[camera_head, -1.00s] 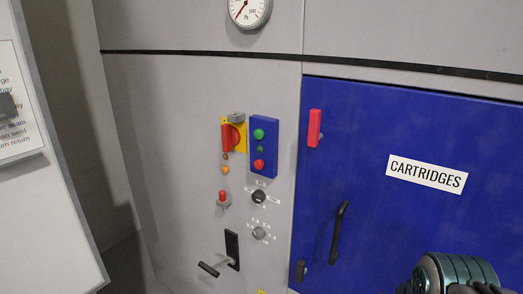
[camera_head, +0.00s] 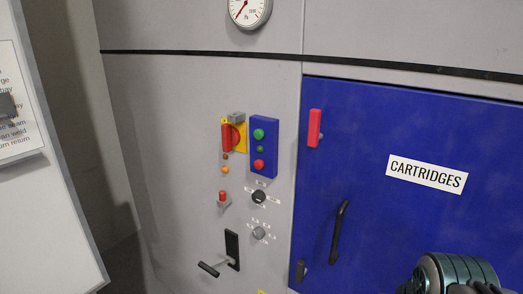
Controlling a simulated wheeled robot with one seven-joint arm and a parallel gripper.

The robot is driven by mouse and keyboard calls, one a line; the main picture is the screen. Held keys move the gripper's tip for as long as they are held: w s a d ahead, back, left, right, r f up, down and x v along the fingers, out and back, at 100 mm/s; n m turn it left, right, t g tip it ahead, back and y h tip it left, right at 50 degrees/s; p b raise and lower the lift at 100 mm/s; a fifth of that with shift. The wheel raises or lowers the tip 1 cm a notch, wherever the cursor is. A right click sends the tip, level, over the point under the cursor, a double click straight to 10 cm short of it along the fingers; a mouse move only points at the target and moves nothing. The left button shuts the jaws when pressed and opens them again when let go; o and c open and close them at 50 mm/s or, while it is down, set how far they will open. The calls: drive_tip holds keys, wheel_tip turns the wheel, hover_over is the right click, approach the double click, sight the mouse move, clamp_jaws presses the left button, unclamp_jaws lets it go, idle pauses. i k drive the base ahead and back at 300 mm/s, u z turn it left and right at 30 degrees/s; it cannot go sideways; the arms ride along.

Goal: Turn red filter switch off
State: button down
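A red rotary switch (camera_head: 230,137) sits on a yellow plate on the grey panel, left of a blue button box. A grey block, which looks like a padlock or latch, is at the plate's top right. A smaller red-tipped switch (camera_head: 222,197) sticks out lower on the panel. I cannot read which of these is labelled filter. Part of my arm shows at the lower right edge, in front of the blue door. My gripper's fingers are not in view, and nothing of mine touches the switches.
The blue box (camera_head: 264,147) has green and red buttons. Below are two knobs, a black one (camera_head: 259,197) and a grey one (camera_head: 259,233), and a protruding lever (camera_head: 210,269). The blue CARTRIDGES door (camera_head: 400,130) has a black handle (camera_head: 339,232) and a red latch (camera_head: 314,128). A white sign board stands left.

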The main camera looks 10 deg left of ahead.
sight(231, 136)
drive_tip(key=k, duration=1.2)
drive_tip(key=u, duration=1)
drive_tip(key=i, duration=0.65)
drive_tip(key=u, duration=0.5)
drive_tip(key=i, duration=0.7)
drive_tip(key=z, duration=0.9)
drive_tip(key=i, duration=0.55)
drive_tip(key=z, duration=0.7)
